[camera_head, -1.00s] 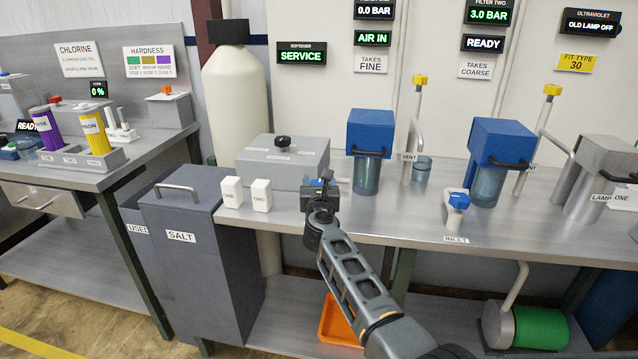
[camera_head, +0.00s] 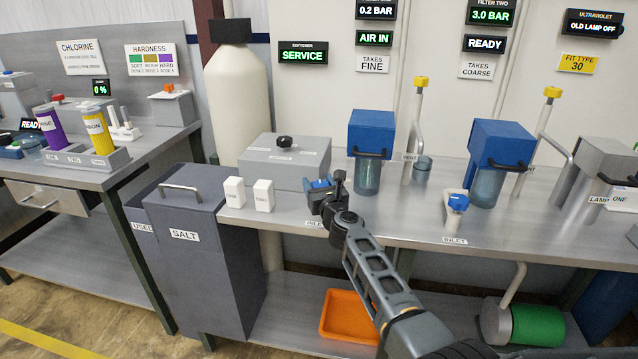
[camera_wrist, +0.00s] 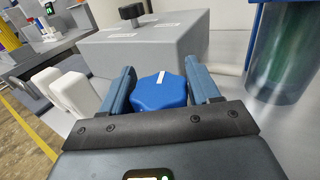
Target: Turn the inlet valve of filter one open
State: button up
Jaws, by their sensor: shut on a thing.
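The inlet valve of filter one has a blue lobed knob (camera_wrist: 160,92) with a white mark on top, seen between my fingers in the wrist view. In the head view a bit of the blue knob (camera_head: 320,184) shows beside my gripper (camera_head: 332,188). My gripper (camera_wrist: 158,88) is shut on the knob, one finger on each side. Filter one (camera_head: 370,135) has a blue head and a clear bowl, behind and to the right of my gripper. The pressure display above it (camera_head: 376,10) reads 0.2 BAR, and the display below that (camera_head: 374,38) reads AIR IN.
A grey box with a black knob (camera_head: 285,160) stands behind my gripper. Two white blocks, one (camera_head: 234,192) and another (camera_head: 264,196), stand to its left. Filter two's inlet valve (camera_head: 456,205) is to the right, with clear bench between.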

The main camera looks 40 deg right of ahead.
jog(key=shift+a+n+t+y+p, duration=0.1)
jog(key=shift+n+t+y+p, duration=0.4)
jog(key=shift+n+y, duration=1)
jog(key=shift+y, duration=0.8)
jog(key=n+y+b, duration=0.1)
jog(key=y, duration=0.1)
jog(key=n+y+b, duration=0.1)
jog(key=n+y, duration=0.1)
jog(key=y, duration=0.1)
jog(key=shift+a+f+n+y, duration=0.2)
jog(key=shift+n+y, duration=0.1)
jog(key=n+y+b, duration=0.1)
jog(key=y+b, duration=0.1)
jog(key=n+g+y+b, duration=0.1)
jog(key=y, duration=0.1)
jog(key=n+y+b, duration=0.2)
jog(key=shift+a+f+g+b, duration=0.1)
jog(key=shift+a+g+b, duration=0.25)
jog(key=shift+g, duration=0.05)
jog(key=n+g+y+b, duration=0.1)
jog(key=y+b, duration=0.1)
jog(key=shift+s+a+n+b, duration=0.1)
jog(key=shift+a+n+b, duration=0.05)
jog(key=shift+n+b, duration=0.25)
jog(key=shift+r+n+g+y+b, duration=0.2)
jog(key=shift+n+g+y+b, duration=0.1)
jog(key=shift+g+y+b, duration=0.15)
jog(key=shift+a+r+g+y, duration=0.1)
jog(key=shift+g+y, duration=0.15)
